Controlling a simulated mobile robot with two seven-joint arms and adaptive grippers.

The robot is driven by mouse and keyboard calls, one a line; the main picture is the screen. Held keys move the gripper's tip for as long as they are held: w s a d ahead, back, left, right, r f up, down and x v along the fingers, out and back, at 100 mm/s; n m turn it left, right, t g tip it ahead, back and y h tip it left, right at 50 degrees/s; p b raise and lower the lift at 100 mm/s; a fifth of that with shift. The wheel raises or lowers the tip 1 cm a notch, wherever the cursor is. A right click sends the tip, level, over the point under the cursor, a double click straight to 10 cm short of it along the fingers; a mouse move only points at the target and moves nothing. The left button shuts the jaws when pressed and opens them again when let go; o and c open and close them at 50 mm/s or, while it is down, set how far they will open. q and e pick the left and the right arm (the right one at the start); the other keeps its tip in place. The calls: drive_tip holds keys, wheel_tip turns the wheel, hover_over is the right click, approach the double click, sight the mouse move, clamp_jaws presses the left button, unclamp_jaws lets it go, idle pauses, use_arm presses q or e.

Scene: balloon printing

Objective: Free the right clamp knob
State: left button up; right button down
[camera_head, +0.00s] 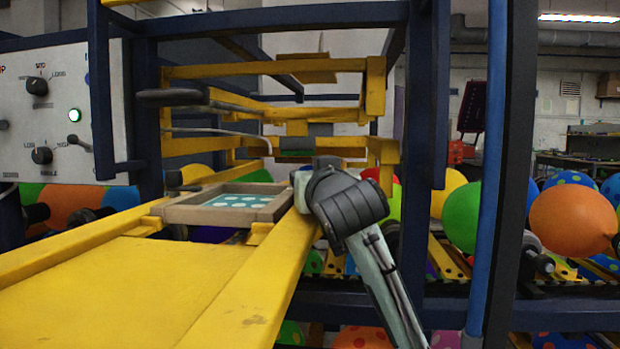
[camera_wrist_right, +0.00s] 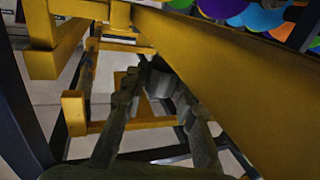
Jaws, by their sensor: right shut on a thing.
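My right arm comes in from the bottom right in the head view, and its wrist is beside the right yellow rail, near the wooden screen frame (camera_head: 180,212) with its pale-dotted teal panel (camera_head: 240,200). The wrist hides the fingers and the right clamp knob there. In the right wrist view my right gripper (camera_wrist_right: 157,75) has its two dark fingers on either side of a small grey piece (camera_wrist_right: 159,84), which I take for the right clamp knob. The gripper is shut on it. The fingers partly cover it, and its exact turn cannot be told. My left gripper is not in view.
A yellow table (camera_head: 120,280) lies at front left. A yellow beam (camera_wrist_right: 225,65) runs close beside the right fingers. Dark blue posts (camera_head: 425,150) stand right of the wrist. A control panel (camera_head: 60,110) is at left, and balloons (camera_head: 572,220) are at right.

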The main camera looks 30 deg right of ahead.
idle(0.3)
drive_tip(key=c, duration=1.2)
unclamp_jaws()
drive_tip(key=v, duration=0.7)
drive_tip(key=shift+s, duration=0.3)
